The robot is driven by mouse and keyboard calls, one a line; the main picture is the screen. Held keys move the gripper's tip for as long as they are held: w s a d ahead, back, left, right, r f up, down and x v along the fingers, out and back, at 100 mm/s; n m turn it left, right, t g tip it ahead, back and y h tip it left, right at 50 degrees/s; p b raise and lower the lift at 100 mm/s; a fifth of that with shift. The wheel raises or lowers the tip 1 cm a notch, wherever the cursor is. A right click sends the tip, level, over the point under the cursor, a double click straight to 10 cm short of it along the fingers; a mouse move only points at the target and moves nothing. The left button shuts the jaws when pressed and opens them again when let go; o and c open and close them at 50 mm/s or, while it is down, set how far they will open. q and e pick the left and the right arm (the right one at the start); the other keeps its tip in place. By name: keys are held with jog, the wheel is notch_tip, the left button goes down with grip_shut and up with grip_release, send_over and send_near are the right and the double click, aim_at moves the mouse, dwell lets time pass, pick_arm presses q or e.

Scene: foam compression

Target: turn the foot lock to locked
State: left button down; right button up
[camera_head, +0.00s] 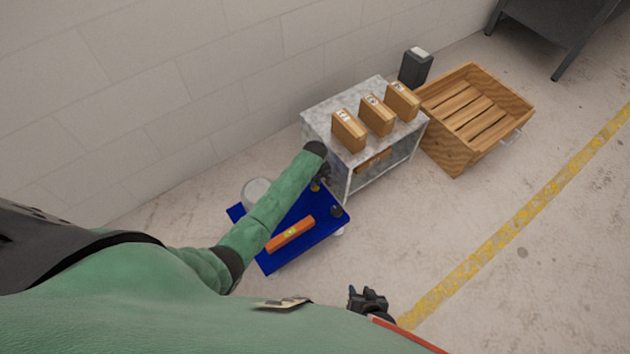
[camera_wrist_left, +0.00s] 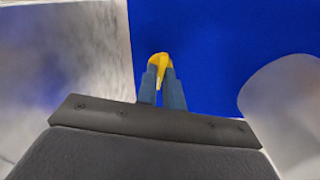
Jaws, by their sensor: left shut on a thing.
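The foot lock seems to be the small yellow piece (camera_head: 315,187) at the back of the blue platform (camera_head: 277,259). My left gripper (camera_head: 323,178) reaches down to it beside the grey stand. In the left wrist view, the two fingers (camera_wrist_left: 162,85) are shut on the yellow piece (camera_wrist_left: 160,61), which shows at their tips against the blue surface (camera_wrist_left: 220,30). Most of it is hidden by the fingers, so its lock position cannot be told. My right gripper (camera_head: 368,300) hangs low at the bottom, away from the platform; its jaw opening is unclear.
A wooden crate (camera_head: 458,155) and dark bin (camera_head: 415,68) stand right. Floor at right is clear.

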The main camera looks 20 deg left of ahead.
pick_arm(q)
jog(key=shift+r+m+p, duration=0.2)
jog(key=shift+m+p, duration=0.8)
jog(key=shift+p, duration=0.35)
jog(key=m+p, duration=0.2)
jog(key=shift+s+m+p, duration=0.1)
jog(key=shift+m+p, duration=0.2)
jog(key=shift+p, duration=0.05)
jog(key=shift+m+p, duration=0.85)
jog(key=shift+m, duration=0.35)
jog(key=m+p, duration=0.2)
jog(key=m, duration=0.4)
jog(key=shift+f+m+p, duration=0.15)
jog(key=shift+m+p, duration=0.2)
jog(key=shift+m, duration=1.15)
pick_arm(e)
notch_tip(320, 180, up, 22)
jog(key=w+g, duration=0.1)
jog(key=shift+w+a+g, duration=0.15)
jog(key=shift+w+g, duration=0.15)
